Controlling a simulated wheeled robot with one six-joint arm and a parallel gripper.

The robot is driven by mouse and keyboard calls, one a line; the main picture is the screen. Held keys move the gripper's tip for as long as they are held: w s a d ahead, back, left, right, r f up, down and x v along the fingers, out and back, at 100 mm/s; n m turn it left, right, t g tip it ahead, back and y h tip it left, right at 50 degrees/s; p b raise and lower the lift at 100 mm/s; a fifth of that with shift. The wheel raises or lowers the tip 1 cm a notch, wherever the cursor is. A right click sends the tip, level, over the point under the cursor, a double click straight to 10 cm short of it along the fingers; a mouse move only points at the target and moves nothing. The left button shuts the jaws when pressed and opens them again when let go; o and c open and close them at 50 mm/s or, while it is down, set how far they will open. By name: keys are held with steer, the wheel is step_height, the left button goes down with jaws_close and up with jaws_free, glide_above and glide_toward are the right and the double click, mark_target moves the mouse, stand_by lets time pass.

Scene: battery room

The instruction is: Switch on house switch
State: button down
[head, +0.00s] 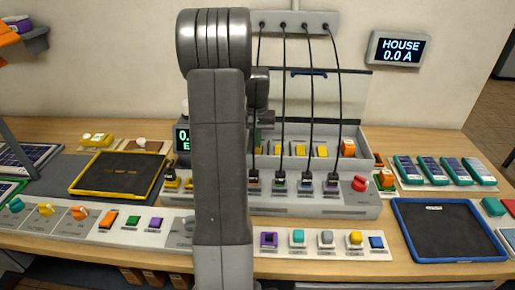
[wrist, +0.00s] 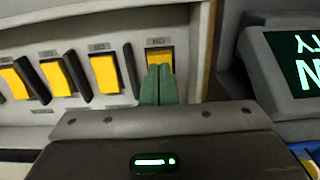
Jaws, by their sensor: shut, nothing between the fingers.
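In the wrist view, a yellow rocker switch (wrist: 160,56) sits at the right end of a row on a pale panel. In the head view my arm hides the gripper and this switch. The wall display (head: 399,50) reads "HOUSE 0.0 A".
More yellow switches (wrist: 105,74) stand beside it in the row. A dark display housing (wrist: 262,68) is close on the right. In the head view, black cables (head: 284,95) hang down to the console (head: 300,205), which has a red knob (head: 360,184).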

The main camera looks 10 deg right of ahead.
mark_target(257, 150)
steer(key=shift+f+b, duration=0.55)
steer(key=shift+f, duration=0.35)
stand_by(0.6)
steer(key=shift+r+p, duration=2.8)
steer(key=shift+r, duration=0.75)
steer(key=shift+f, duration=0.1)
step_height(257, 150, down, 7)
steer(key=b, duration=0.5)
steer(key=shift+b, duration=0.35)
